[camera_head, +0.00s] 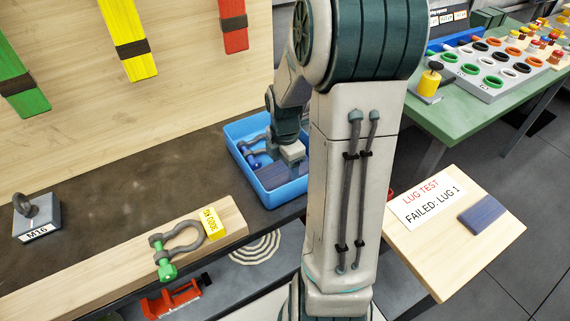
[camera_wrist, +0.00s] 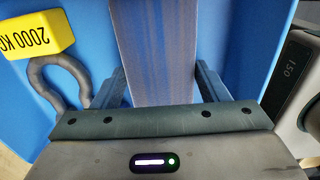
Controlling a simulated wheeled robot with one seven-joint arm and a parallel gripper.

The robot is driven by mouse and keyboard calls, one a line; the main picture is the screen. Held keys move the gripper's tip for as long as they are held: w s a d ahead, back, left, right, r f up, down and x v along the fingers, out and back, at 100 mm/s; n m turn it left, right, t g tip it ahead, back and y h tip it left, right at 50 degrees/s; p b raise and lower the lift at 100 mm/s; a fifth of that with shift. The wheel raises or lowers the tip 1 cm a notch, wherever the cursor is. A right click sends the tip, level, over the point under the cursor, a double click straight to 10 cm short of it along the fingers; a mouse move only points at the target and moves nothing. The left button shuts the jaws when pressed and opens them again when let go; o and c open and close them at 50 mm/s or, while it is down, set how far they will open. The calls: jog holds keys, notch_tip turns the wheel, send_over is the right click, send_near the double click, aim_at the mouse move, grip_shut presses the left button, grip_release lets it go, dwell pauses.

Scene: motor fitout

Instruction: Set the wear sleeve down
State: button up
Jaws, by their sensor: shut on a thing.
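My gripper (camera_head: 292,158) reaches down into the blue tray (camera_head: 236,130) on the dark bench. In the wrist view its two fingers (camera_wrist: 162,88) stand on either side of a flat purple-blue strip, which I take to be the wear sleeve (camera_wrist: 153,50), and it is shut on it. The sleeve also shows in the head view (camera_head: 271,176), low inside the tray, partly hidden by my gripper. I cannot tell whether it touches the tray floor.
A shackle (camera_wrist: 62,78) with a yellow 2000 KG tag (camera_wrist: 36,30) lies in the tray beside the sleeve. Another shackle (camera_head: 180,240) rests on a wooden beam (camera_head: 110,262). A pale board (camera_head: 435,250) at the right holds a "LUG TEST" card (camera_head: 433,201) and a blue pad (camera_head: 483,214).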

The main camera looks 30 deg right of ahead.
aim_at(285, 168)
jog(key=o, duration=1)
notch_tip(285, 168, up, 12)
jog(key=p, duration=0.1)
jog(key=shift+s+a+r+m+t, duration=0.4)
jog(key=shift+s+a+m, duration=1.65)
jog(key=shift+m, duration=1.05)
jog(key=shift+s+a+r+m+t, duration=0.35)
jog(key=shift+s+a+m+t, duration=0.2)
jog(key=shift+s+a+m, duration=2)
jog(key=shift+s+a+r+m+t, duration=0.4)
jog(key=shift+s+a+m, duration=1.1)
jog(key=shift+m, duration=2.15)
jog(key=shift+d, duration=0.1)
